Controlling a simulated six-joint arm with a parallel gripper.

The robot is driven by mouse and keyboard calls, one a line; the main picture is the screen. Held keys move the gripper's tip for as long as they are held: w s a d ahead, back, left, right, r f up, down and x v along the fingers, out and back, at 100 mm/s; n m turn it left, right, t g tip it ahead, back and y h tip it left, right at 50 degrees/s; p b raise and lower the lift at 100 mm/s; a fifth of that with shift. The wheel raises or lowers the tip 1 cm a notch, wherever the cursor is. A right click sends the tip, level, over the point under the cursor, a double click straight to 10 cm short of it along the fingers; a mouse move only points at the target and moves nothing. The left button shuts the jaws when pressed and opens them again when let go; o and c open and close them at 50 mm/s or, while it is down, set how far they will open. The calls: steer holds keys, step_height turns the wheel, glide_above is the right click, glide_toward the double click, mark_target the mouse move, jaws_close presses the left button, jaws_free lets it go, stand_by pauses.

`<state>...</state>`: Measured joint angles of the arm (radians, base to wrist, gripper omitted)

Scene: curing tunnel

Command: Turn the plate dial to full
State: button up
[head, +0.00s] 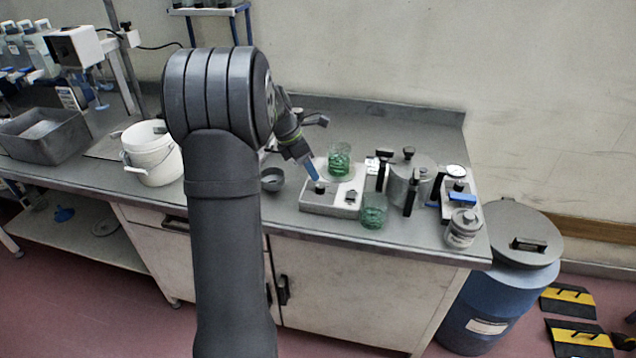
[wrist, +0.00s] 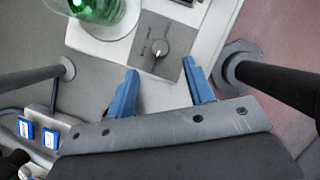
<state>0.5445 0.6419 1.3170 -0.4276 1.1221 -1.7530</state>
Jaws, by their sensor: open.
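The hot plate (head: 331,208) is a white, low box on the bench, with a green-filled glass beaker (head: 339,160) on its round top. Its plate dial (head: 320,188) is a small dark knob just below my gripper. In the wrist view the dial (wrist: 161,48) sits on a grey panel, its white pointer mark toward the bottom of the picture; the panel lettering is too small to read. My gripper (head: 313,172) has blue fingers and is open and empty. In the wrist view my gripper (wrist: 160,68) has its fingertips either side of the dial, short of it in the picture and not touching it.
A second green beaker (head: 374,211) stands close to the plate's right front.

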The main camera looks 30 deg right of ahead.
mark_target(320, 185)
steer(key=x, duration=0.7)
steer(key=c, duration=1)
